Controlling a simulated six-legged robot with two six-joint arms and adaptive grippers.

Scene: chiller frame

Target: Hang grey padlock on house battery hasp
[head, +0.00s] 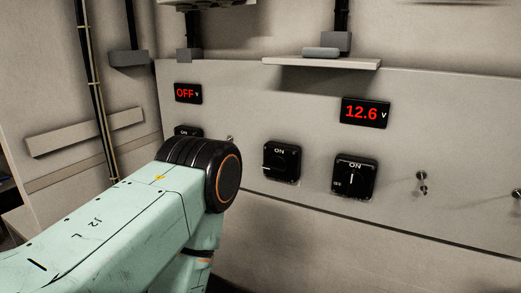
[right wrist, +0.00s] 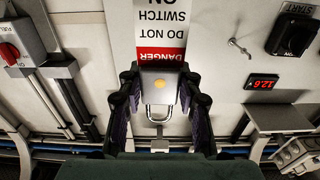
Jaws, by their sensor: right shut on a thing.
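The grey padlock (right wrist: 158,80) is in the right wrist view, between the fingers of my right gripper (right wrist: 158,100). The gripper is shut on it. Its metal shackle (right wrist: 158,117) points toward the bottom of the picture. A white and red "DANGER DO NOT SWITCH" tag (right wrist: 160,35) shows upside down just above the padlock. In the head view, small metal fittings on the panel (head: 422,182) look like hasps, but no label tells which is the house battery's. My left gripper is out of view, and my right gripper shows only in the wrist view.
The panel carries black rotary switches (head: 281,160) (head: 355,174), a red 12.6 display (head: 365,112) and an OFF display (head: 188,93). A shelf (head: 322,63) juts out above. A teal arm of mine covers the lower left. Another metal fitting (right wrist: 238,45) shows in the wrist view.

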